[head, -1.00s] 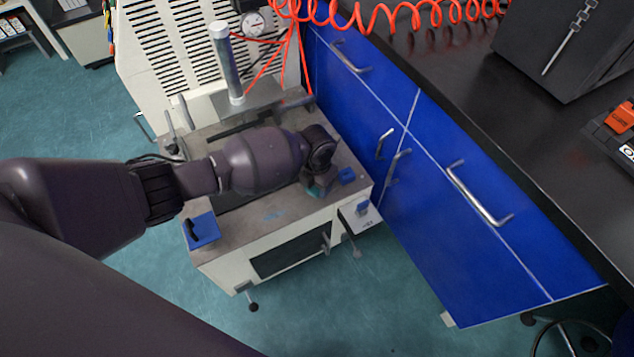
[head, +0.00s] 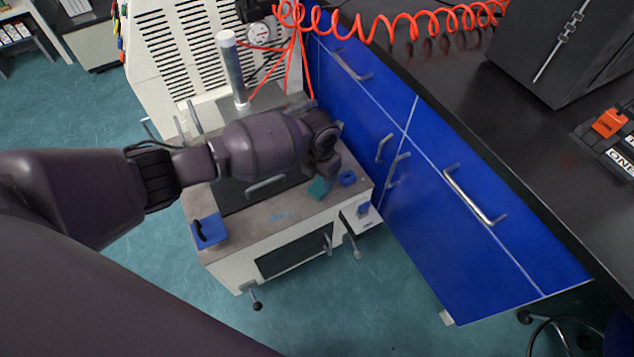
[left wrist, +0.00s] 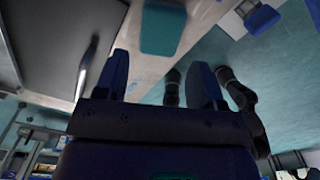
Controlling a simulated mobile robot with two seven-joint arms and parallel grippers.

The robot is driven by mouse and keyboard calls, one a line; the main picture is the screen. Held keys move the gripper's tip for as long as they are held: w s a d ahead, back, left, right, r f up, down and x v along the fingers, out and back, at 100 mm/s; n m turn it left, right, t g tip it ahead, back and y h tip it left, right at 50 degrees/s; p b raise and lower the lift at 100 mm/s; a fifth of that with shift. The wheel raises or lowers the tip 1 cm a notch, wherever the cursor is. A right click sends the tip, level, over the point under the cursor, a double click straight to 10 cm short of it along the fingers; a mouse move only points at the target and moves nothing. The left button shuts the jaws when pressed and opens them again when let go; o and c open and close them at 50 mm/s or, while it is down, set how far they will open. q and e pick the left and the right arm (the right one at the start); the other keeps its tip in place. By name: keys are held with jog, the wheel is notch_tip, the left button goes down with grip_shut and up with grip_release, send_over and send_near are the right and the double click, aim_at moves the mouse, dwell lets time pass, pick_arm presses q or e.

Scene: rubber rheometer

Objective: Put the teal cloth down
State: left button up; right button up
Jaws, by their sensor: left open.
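The teal cloth (head: 318,188) lies on the right part of the rheometer's grey top, near its front edge. It also shows as a teal patch in the left wrist view (left wrist: 162,28), beyond the fingertips and apart from them. My left gripper (head: 327,172) is above the machine top, just beside the cloth in the head view. In the left wrist view its two blue fingers (left wrist: 162,78) stand wide apart with nothing between them. My right gripper is in neither view.
A metal post (head: 232,70) rises at the back. Blue cabinets (head: 440,200) stand close on the right. A small shelf (head: 362,220) juts from the front.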

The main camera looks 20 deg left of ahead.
aim_at(319, 186)
pick_arm(q)
jog(key=shift+r+p, duration=0.65)
jog(key=shift+r, duration=2.3)
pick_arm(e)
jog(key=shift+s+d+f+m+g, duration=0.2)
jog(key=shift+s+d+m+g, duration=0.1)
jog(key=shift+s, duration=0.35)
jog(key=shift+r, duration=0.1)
